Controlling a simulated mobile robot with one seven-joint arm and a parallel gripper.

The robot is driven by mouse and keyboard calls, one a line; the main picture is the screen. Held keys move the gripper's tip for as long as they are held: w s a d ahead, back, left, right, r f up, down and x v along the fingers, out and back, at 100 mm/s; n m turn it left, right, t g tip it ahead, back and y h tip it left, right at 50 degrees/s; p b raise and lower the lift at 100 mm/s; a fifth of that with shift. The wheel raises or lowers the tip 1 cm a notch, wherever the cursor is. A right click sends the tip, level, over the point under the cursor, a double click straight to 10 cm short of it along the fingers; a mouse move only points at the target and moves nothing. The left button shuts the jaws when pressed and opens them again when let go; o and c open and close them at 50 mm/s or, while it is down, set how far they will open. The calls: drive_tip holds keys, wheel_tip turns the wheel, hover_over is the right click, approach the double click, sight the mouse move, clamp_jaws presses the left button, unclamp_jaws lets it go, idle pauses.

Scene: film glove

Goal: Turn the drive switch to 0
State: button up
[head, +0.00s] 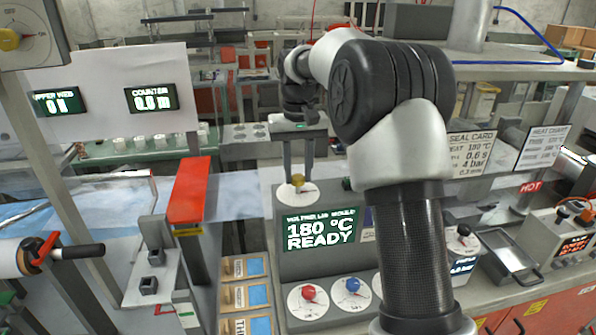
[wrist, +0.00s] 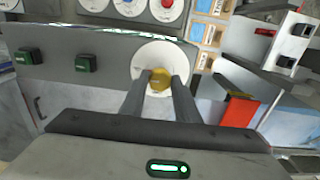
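A yellow knob (head: 297,181) sits on a round white dial (head: 284,194) at the top of the grey panel with the green "180 °C READY" display. Its label is too small to read, so I cannot tell its setting. In the wrist view the knob (wrist: 160,79) is at the centre of its white dial (wrist: 150,52). My gripper (head: 298,178) points down over this dial, with one finger on each side of the knob. In the wrist view my gripper (wrist: 161,77) is open, with narrow gaps seeming to remain beside the knob.
Another yellow knob (head: 9,39) is on a grey box at the upper left. Red (head: 308,292) and blue (head: 353,284) knobs lie below the display. A red raised bar (head: 189,190) stands left of the dial. Two green buttons (wrist: 85,62) show in the wrist view.

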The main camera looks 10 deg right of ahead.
sight(298, 177)
drive_tip(key=shift+r+n+p, duration=0.1)
drive_tip(key=shift+n+p, duration=0.25)
drive_tip(key=shift+n, duration=0.05)
drive_tip(key=shift+c, duration=0.3)
drive_tip(key=shift+n+p, duration=0.5)
drive_tip(key=shift+n, duration=0.5)
drive_tip(key=n, duration=0.5)
drive_tip(key=shift+n, duration=0.3)
drive_tip(key=n, duration=0.4)
drive_tip(key=shift+w+n, duration=0.1)
drive_tip(key=shift+n, duration=0.2)
drive_tip(key=n, duration=0.4)
drive_tip(key=shift+n, duration=0.4)
drive_tip(key=o, duration=1)
drive_tip(key=shift+o, duration=0.2)
wheel_tip(298, 177, up, 17)
drive_tip(key=shift+r, duration=0.15)
